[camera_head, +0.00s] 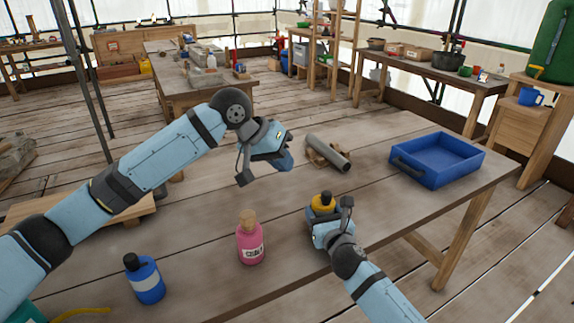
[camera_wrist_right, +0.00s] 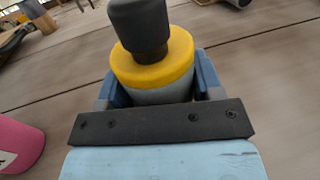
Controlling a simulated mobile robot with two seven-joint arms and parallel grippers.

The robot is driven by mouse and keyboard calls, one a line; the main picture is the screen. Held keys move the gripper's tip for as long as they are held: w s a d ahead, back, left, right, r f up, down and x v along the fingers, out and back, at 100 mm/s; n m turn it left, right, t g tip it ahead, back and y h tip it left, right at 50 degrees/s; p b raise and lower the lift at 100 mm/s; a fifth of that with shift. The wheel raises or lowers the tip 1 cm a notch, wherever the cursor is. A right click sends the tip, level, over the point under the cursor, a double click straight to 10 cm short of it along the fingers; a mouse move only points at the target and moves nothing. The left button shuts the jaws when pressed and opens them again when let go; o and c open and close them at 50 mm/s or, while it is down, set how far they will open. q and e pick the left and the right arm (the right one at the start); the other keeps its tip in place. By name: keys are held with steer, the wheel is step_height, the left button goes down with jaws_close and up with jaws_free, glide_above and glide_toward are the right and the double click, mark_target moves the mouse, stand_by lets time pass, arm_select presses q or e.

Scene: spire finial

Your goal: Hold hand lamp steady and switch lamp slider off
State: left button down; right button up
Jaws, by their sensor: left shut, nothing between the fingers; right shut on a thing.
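My right gripper (camera_head: 321,217) is shut on an upright thing with a black top, a yellow collar and a grey body, which appears to be the hand lamp (camera_head: 323,201). In the right wrist view the hand lamp (camera_wrist_right: 152,68) stands between the two blue fingers, its lower body hidden by the gripper. I cannot make out a slider on it. My left gripper (camera_head: 286,160) is shut and empty, above the table, up and left of the lamp and apart from it.
On the table (camera_head: 200,235) are a pink corked bottle (camera_head: 250,240), a blue bottle (camera_head: 145,280), a grey cylinder (camera_head: 328,152) on a wooden cradle, and a blue tray (camera_head: 437,160) at right. Bare tabletop lies between the lamp and the tray.

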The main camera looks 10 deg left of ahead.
steer(key=o, duration=1.1)
